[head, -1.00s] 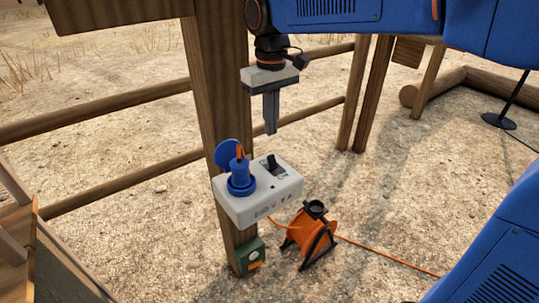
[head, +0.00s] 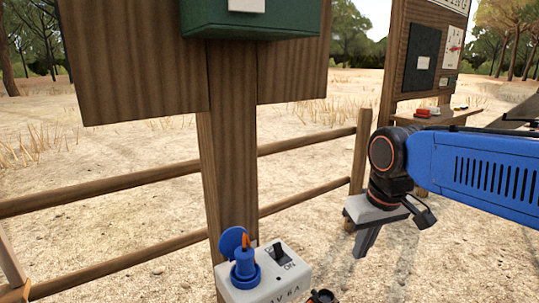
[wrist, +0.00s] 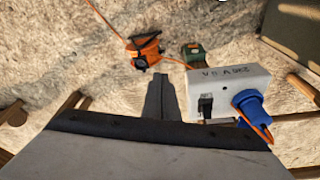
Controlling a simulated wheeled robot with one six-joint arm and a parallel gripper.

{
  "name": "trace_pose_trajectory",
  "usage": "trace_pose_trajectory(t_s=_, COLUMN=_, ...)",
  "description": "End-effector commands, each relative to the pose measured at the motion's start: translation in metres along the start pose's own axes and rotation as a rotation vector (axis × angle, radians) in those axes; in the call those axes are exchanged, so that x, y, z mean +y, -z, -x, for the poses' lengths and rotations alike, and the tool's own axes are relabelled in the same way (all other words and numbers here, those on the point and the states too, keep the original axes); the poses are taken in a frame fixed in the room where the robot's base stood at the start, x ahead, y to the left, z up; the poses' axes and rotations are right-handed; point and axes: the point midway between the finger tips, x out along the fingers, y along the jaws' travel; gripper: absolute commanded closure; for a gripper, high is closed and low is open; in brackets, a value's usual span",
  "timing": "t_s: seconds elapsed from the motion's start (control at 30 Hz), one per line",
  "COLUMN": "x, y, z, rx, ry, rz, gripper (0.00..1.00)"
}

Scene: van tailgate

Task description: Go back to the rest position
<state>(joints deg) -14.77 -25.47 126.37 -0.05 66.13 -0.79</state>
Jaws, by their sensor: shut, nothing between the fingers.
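My gripper (head: 364,242) is shut and empty in the head view, hanging with its fingers down to the right of the grey socket box (head: 290,284). It is apart from the box. In the wrist view my shut fingers (wrist: 161,98) stand in the middle, with the socket box (wrist: 232,88) to their right. A blue plug (head: 244,266) sits in the box's blue socket, with its round blue lid open behind it. An orange cable comes from the plug. A black switch (head: 278,254) beside it is by the word ON.
A wooden post (head: 228,180) carries the box and a green case (head: 250,20). Wooden rails (head: 100,190) run behind. A notice board with a shelf (head: 435,118) stands at the back right. An orange cable reel (wrist: 146,48) and a small green box (wrist: 193,53) are on the ground.

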Motion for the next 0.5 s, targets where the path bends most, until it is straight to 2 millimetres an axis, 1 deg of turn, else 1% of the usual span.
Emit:
trace_pose_trajectory(t_s=0.03, x=0.009, y=-0.016, z=-0.002, rx=0.018, ry=-0.007, rz=-0.029, gripper=1.00)
trace_pose_trajectory(t_s=0.2, x=0.031, y=-0.063, z=-0.015, rx=0.080, ry=-0.031, rz=-0.114, gripper=1.00)
trace_pose_trajectory(t_s=0.3, x=0.040, y=-0.090, z=-0.025, rx=0.115, ry=-0.046, rz=-0.162, gripper=1.00)
trace_pose_trajectory(t_s=0.4, x=0.047, y=-0.112, z=-0.035, rx=0.144, ry=-0.061, rz=-0.202, gripper=1.00)
trace_pose_trajectory(t_s=0.5, x=0.051, y=-0.128, z=-0.043, rx=0.167, ry=-0.072, rz=-0.232, gripper=1.00)
